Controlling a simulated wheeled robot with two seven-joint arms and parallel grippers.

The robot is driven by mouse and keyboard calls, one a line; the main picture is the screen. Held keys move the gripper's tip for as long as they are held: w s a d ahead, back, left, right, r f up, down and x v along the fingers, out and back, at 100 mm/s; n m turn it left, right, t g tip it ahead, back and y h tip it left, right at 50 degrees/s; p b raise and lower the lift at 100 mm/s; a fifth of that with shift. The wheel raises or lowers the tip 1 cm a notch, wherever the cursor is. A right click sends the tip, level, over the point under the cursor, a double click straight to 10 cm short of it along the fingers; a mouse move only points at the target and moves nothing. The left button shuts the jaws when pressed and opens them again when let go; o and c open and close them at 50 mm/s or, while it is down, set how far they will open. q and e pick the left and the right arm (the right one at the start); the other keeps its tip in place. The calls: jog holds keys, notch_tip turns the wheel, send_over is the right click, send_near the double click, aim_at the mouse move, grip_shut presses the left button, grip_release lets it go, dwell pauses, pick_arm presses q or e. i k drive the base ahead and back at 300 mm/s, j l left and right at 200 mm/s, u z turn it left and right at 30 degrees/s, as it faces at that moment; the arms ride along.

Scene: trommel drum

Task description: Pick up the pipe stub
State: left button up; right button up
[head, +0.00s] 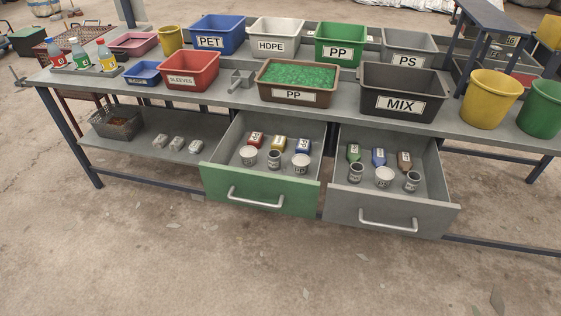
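I cannot single out the pipe stub for certain. Short dark grey cylinders with pale labels stand in the two open drawers: one in the front row of the green drawer (225,183), between two white tubs (249,155), and two in the grey drawer (345,208), on either side of a white tub (384,177). The green drawer's cylinder (274,160) and the grey drawer's left cylinder (356,172) and right cylinder (412,181) look alike and are small in view. Neither of my grippers is in view.
Small coloured containers stand behind the cylinders. Labelled bins, including the MIX bin (402,103) and the brown PP bin (294,96), stand on the table above. A wire basket (118,123) and several grey blocks sit on the lower shelf. The floor in front is mostly clear.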

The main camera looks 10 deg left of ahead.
aim_at(273, 155)
jog(key=l+u, duration=0.3)
jog(key=l, duration=0.55)
jog(key=k+l+u, duration=0.1)
jog(key=l+u, duration=0.2)
jog(key=l, duration=0.55)
